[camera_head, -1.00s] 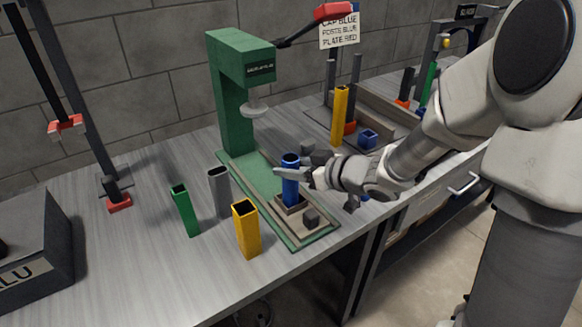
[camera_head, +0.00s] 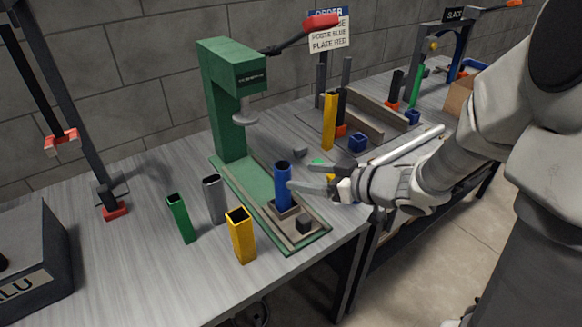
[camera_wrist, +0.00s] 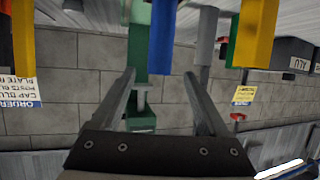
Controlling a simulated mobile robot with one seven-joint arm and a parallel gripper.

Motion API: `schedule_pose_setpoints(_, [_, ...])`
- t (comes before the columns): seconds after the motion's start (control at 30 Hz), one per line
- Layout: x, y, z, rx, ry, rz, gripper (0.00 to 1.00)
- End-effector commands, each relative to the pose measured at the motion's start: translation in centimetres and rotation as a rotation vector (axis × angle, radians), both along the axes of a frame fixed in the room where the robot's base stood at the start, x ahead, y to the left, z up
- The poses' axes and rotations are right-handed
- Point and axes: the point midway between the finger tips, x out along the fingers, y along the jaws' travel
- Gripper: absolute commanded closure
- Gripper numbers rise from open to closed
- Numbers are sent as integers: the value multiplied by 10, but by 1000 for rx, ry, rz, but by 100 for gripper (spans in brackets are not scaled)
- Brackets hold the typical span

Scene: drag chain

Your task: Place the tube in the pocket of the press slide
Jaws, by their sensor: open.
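The blue tube (camera_head: 282,187) stands upright in the pocket of the press slide (camera_head: 300,216), at the front of the green press (camera_head: 228,95). My gripper (camera_head: 308,175) is just right of the tube, open and empty. One finger tip appears close to the tube's right side; I cannot tell whether it touches. In the wrist view, which is upside down, the blue tube (camera_wrist: 163,35) is beyond the tips of my open gripper (camera_wrist: 160,72), with nothing between the fingers.
A green tube (camera_head: 180,218), a grey tube (camera_head: 214,200) and a yellow tube (camera_head: 241,237) stand left of the press. A fixture with another yellow tube (camera_head: 329,120) and a blue block (camera_head: 358,142) is behind my gripper.

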Motion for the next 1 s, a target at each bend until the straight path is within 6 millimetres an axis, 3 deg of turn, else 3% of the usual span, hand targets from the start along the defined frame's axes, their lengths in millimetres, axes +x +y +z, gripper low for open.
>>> schedule_pose_setpoints(0.2, [-20, -24, 15, -1, 1, -2, 22])
schedule_pose_setpoints(0.43, [-26, -30, 16, 0, 0, 1, 22])
schedule_pose_setpoints(0.83, [-25, -30, 17, -5, -3, -4, 22])
schedule_pose_setpoints(1.0, [-2, -46, 35, -95, -45, -114, 22])
